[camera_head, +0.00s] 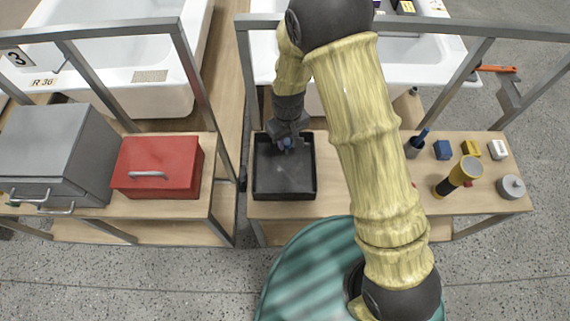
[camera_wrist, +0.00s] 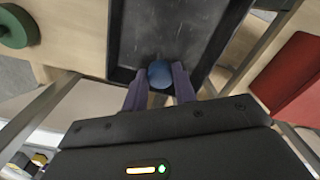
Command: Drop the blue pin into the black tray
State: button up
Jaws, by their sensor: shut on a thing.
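The black tray (camera_head: 284,187) lies on the wooden bench in the head view, and its bare floor also shows in the wrist view (camera_wrist: 172,30). My gripper (camera_head: 287,144) is over the far part of the tray. In the wrist view my gripper (camera_wrist: 160,82) is shut on the blue pin (camera_wrist: 160,73), whose round blue end shows between the two purple-grey fingers. The pin also shows as a small blue spot in the head view (camera_head: 288,143). The rest of the pin is hidden. I cannot tell its exact height above the tray floor.
A red toolbox (camera_head: 158,168) and a grey box (camera_head: 58,150) stand on the left bench. On the right are a blue block (camera_head: 442,150), a yellow block (camera_head: 472,148), a white block (camera_head: 497,149), a yellow-black cylinder (camera_head: 458,177) and a grey round part (camera_head: 511,187). White tub shells stand behind.

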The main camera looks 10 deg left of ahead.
aim_at(287, 150)
jog(key=shift+f+b, duration=2.3)
jog(key=shift+f, duration=0.6)
jog(key=o, duration=1)
jog(key=shift+o, duration=0.2)
notch_tip(287, 150, up, 17)
jog(key=shift+r, duration=0.2)
jog(key=shift+w, duration=0.1)
